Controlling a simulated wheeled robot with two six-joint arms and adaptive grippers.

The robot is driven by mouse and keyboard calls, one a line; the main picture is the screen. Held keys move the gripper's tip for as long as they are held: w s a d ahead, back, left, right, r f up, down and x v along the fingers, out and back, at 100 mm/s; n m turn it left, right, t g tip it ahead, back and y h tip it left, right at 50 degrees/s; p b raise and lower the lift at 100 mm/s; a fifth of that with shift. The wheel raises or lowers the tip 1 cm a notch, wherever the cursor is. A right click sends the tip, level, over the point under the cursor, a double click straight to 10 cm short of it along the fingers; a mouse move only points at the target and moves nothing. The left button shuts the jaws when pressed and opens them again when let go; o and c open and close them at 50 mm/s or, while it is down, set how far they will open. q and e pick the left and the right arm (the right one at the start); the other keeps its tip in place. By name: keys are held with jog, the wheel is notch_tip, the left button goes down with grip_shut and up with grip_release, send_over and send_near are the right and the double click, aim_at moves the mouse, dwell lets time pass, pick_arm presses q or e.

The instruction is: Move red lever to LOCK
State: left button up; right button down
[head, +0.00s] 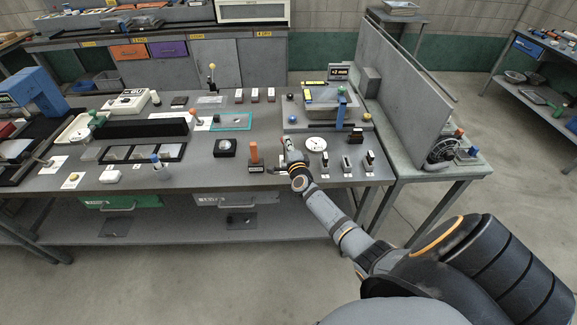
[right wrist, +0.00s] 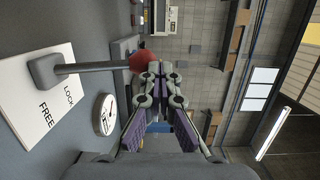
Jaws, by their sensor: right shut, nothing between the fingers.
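The red lever shows in the right wrist view as a grey rod with a red knob (right wrist: 142,61) at its end. In the head view my right gripper (head: 287,145) is at the table's front part and largely hides the lever. My left gripper is not in view.
A round white dial (head: 316,143) lies just right of the gripper, with several small switches (head: 347,163) beyond it. A grey panel (head: 410,75) rises at the table's right side.

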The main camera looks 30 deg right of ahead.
jog(key=shift+w+d, duration=0.4)
jog(key=shift+w, duration=0.25)
